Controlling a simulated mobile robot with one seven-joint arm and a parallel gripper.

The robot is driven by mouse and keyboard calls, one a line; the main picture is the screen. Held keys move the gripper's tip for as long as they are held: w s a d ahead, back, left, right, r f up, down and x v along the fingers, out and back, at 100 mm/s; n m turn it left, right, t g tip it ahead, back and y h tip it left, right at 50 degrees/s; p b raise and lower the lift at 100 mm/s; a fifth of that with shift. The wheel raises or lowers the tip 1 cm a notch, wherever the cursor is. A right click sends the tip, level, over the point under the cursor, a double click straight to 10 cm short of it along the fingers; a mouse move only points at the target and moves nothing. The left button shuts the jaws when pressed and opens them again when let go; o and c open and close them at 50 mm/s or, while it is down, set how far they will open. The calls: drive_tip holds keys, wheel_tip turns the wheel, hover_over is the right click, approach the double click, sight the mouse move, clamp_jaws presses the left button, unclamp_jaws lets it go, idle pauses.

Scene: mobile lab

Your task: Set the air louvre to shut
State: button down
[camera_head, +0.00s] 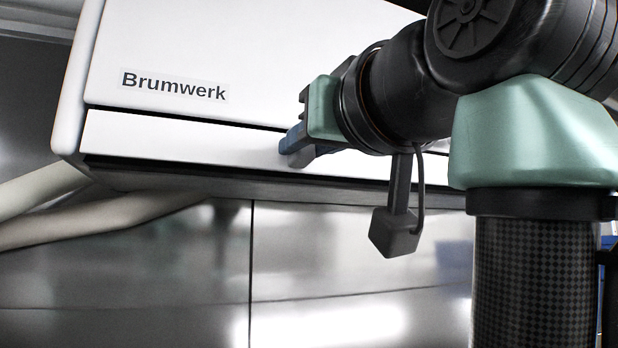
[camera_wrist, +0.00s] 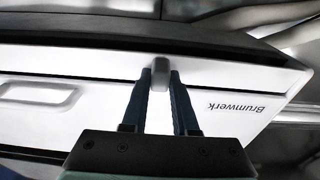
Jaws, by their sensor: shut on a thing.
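The air louvre (camera_head: 180,138) is a long white flap along the lower front of the white Brumwerk unit (camera_head: 260,60). A thin dark gap runs above it and a wider dark gap below it. In the wrist view, where the unit is upside down, the louvre (camera_wrist: 225,76) is the white strip above the printed name. My gripper (camera_head: 291,146) is at the front of the louvre. In the wrist view its blue fingers (camera_wrist: 160,82) are shut on a small grey tab (camera_wrist: 159,67) at the louvre. In the head view the fingers hide the tab.
Pale hoses (camera_head: 110,218) run below the unit at the left. A shiny metal wall (camera_head: 130,265) stands below and behind it. A raised rectangular outline (camera_wrist: 40,93) shows on the unit's front at the left in the wrist view. The space under the unit looks clear.

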drive_tip(key=shift+w+f+t+b, duration=0.15)
drive_tip(key=shift+f+t+b, duration=0.4)
drive_tip(key=shift+b, duration=0.25)
drive_tip(key=shift+r+t+y, duration=0.2)
drive_tip(key=shift+t+y, duration=0.15)
drive_tip(key=shift+y, duration=0.05)
drive_tip(key=c, duration=0.7)
unclamp_jaws()
